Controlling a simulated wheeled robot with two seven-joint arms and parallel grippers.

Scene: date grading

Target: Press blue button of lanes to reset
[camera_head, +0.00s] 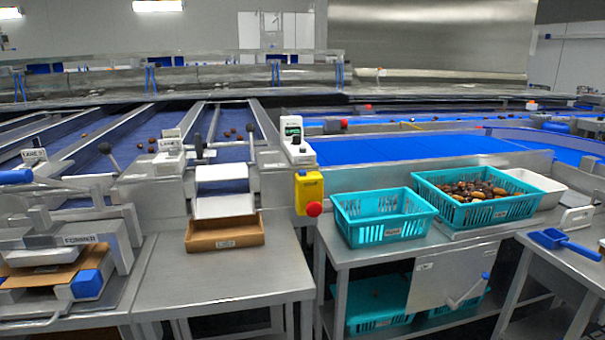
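Several sloping lanes with blue beds run down toward the front; one lane (135,128) carries a few dates. Small lane signs (34,156) stand at their lower ends. A white control box (297,150) with a lit green display stands at the right side of the lanes. Its small buttons are too small for me to tell a blue one. Below it hangs a yellow box (309,190) with a red round button (314,208). Neither of my grippers shows in the head view.
An open cardboard box (225,246) sits on a steel table (220,280) below the chute. Two teal crates stand at the right, one looking empty (365,240), one holding dates (460,223). A blue scoop (565,241) lies far right. A box-forming press (65,260) stands at left.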

